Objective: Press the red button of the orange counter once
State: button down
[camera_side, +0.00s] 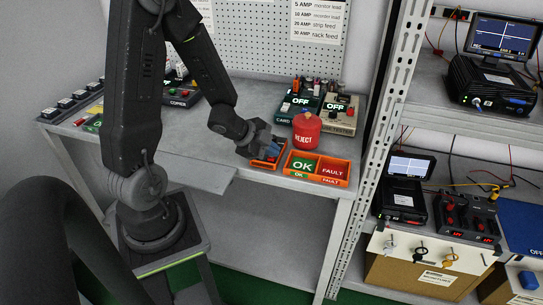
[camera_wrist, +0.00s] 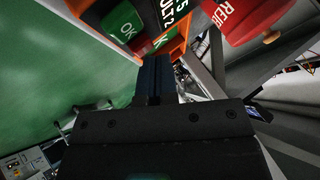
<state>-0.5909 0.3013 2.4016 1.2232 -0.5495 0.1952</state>
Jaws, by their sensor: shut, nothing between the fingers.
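In the side view, a small low orange box (camera_side: 271,158), which looks like the orange counter, stands on the bench left of the bins. My gripper (camera_side: 256,149) is shut and empty, pointing down over this box and covering part of it. In the wrist view my gripper (camera_wrist: 154,68) has its dark blue fingertips close to orange edges and a red patch (camera_wrist: 142,49). A black panel (camera_wrist: 172,18) there reads "ULT 2", with a 5 beside it. The fingers block the view below, and I cannot tell whether they touch the red button.
Orange bins (camera_side: 319,181) marked OK and FAULT stand just right of the box. A red REJECT pot (camera_side: 307,131) is behind them, near several instruments (camera_side: 299,103). The metal rack post (camera_side: 378,140) rises at right. The bench's middle (camera_side: 200,135) is clear.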

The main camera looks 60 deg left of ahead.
aim_at(271, 158)
jog(key=shift+f, duration=0.1)
dwell(0.4)
jog(key=shift+r, duration=0.9)
jog(key=shift+r, duration=2.5)
